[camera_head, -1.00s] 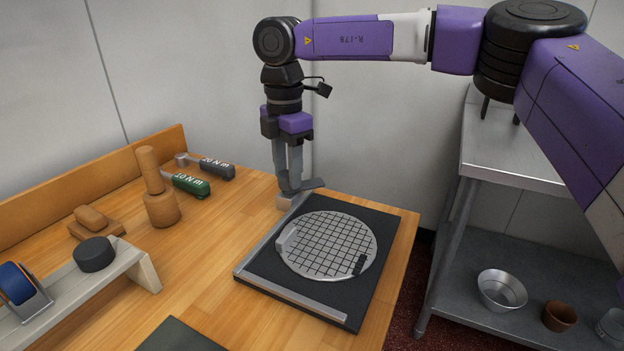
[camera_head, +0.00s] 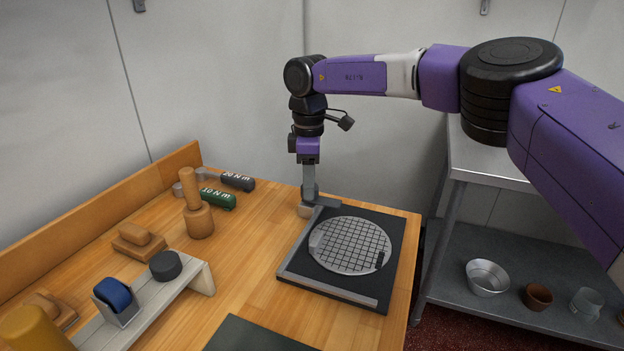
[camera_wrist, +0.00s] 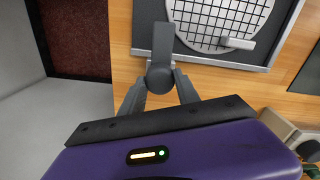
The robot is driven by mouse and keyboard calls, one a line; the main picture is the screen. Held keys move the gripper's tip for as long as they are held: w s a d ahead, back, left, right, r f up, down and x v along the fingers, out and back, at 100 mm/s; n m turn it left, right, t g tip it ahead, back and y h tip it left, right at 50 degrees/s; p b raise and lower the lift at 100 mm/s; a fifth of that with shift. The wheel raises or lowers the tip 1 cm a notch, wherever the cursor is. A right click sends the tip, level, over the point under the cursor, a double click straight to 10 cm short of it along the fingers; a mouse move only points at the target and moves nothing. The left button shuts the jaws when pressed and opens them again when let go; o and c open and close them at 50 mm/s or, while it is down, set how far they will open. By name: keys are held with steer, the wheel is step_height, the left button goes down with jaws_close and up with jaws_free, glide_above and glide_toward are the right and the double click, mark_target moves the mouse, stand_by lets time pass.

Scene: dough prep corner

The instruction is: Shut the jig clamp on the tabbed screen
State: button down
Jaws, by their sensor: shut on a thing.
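The tabbed screen (camera_head: 350,246) is a round pale disc with a dark grid, lying flat on a dark jig plate (camera_head: 345,288). The grey jig clamp (camera_head: 326,202) stands at the plate's back left corner. In the wrist view its flat bar (camera_wrist: 163,42) reaches from a round pivot over the plate's edge, close to the screen's rim; I cannot tell whether it presses on the screen. My gripper (camera_head: 309,195) points down, its fingers (camera_wrist: 159,84) shut on the clamp at the pivot end.
Light rails (camera_head: 335,291) edge the plate. A metal shelf (camera_head: 470,250) with bowls is at right, across a gap. Bench wood left of the plate is clear.

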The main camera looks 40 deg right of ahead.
steer(key=shift+m, duration=0.3)
steer(key=c, duration=0.9)
jaws_free()
step_height(320, 180, up, 8)
steer(key=shift+f, duration=0.1)
steer(key=shift+p, duration=0.3)
